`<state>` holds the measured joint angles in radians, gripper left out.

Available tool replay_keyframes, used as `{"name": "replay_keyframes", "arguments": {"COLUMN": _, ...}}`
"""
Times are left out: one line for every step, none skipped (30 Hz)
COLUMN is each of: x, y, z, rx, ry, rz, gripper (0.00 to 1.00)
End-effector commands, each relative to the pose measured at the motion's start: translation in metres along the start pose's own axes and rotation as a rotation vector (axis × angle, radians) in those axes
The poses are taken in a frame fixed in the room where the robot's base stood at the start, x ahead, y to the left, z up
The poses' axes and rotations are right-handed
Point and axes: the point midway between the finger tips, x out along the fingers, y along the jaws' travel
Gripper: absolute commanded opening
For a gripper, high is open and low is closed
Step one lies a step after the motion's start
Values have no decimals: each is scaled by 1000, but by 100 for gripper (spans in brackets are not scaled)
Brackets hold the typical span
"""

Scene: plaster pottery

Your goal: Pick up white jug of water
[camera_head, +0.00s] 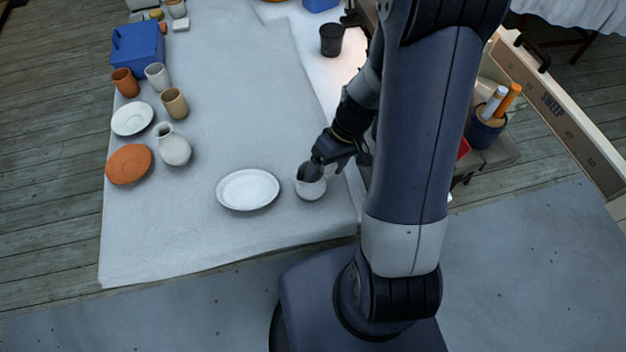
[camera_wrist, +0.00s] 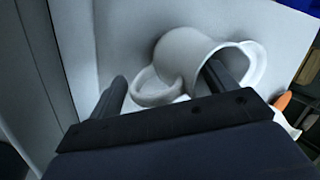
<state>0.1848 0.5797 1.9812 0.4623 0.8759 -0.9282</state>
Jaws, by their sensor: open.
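The white jug (camera_head: 311,190) stands on the cloth-covered table near its front right, just right of a white plate. My gripper (camera_head: 310,170) is over its rim and hides part of its top. In the wrist view the jug (camera_wrist: 185,50) shows its round body, its open mouth and a loop handle (camera_wrist: 153,97). My gripper (camera_wrist: 166,76) is open there. The right finger overlaps the jug's mouth; the left finger is left of the handle. The handle lies between the fingers. I cannot tell whether either finger touches the jug. Water is not visible.
A white plate (camera_head: 248,190) lies close left of the jug. Farther left are a round white vase (camera_head: 174,150), an orange plate (camera_head: 129,165), several cups and a blue box (camera_head: 138,48). A dark cup (camera_head: 331,40) stands at the back. The table's middle is clear.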

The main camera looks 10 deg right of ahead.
Motion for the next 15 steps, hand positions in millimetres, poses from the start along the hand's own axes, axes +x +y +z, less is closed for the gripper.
{"name": "replay_keyframes", "arguments": {"x": 4, "y": 0, "z": 0, "rx": 0, "ry": -2, "rz": 0, "gripper": 80}}
{"name": "replay_keyframes", "arguments": {"x": 6, "y": 0, "z": 0, "rx": 0, "ry": -2, "rz": 0, "gripper": 80}}
{"name": "replay_keyframes", "arguments": {"x": 7, "y": 0, "z": 0, "rx": 0, "ry": -2, "rz": 0, "gripper": 80}}
{"name": "replay_keyframes", "arguments": {"x": 7, "y": 0, "z": 0, "rx": 0, "ry": -1, "rz": 1, "gripper": 80}}
{"name": "replay_keyframes", "arguments": {"x": 7, "y": 0, "z": 0, "rx": 0, "ry": -1, "rz": 1, "gripper": 80}}
{"name": "replay_keyframes", "arguments": {"x": 7, "y": 0, "z": 0, "rx": 0, "ry": 0, "rz": 1, "gripper": 80}}
{"name": "replay_keyframes", "arguments": {"x": 7, "y": 0, "z": 0, "rx": 0, "ry": 0, "rz": 1, "gripper": 80}}
{"name": "replay_keyframes", "arguments": {"x": 7, "y": 0, "z": 0, "rx": 0, "ry": 0, "rz": 1, "gripper": 80}}
{"name": "replay_keyframes", "arguments": {"x": 6, "y": 0, "z": 0, "rx": 0, "ry": 0, "rz": 1, "gripper": 80}}
{"name": "replay_keyframes", "arguments": {"x": 6, "y": 0, "z": 0, "rx": 0, "ry": 0, "rz": 1, "gripper": 77}}
{"name": "replay_keyframes", "arguments": {"x": 6, "y": 0, "z": 0, "rx": 0, "ry": 0, "rz": 1, "gripper": 75}}
{"name": "replay_keyframes", "arguments": {"x": 6, "y": 0, "z": 0, "rx": 0, "ry": 0, "rz": 1, "gripper": 71}}
{"name": "replay_keyframes", "arguments": {"x": 6, "y": 0, "z": 0, "rx": 0, "ry": 0, "rz": 1, "gripper": 69}}
{"name": "replay_keyframes", "arguments": {"x": 6, "y": 0, "z": 0, "rx": 0, "ry": 0, "rz": 1, "gripper": 66}}
{"name": "replay_keyframes", "arguments": {"x": 6, "y": 0, "z": 0, "rx": 0, "ry": 0, "rz": 1, "gripper": 63}}
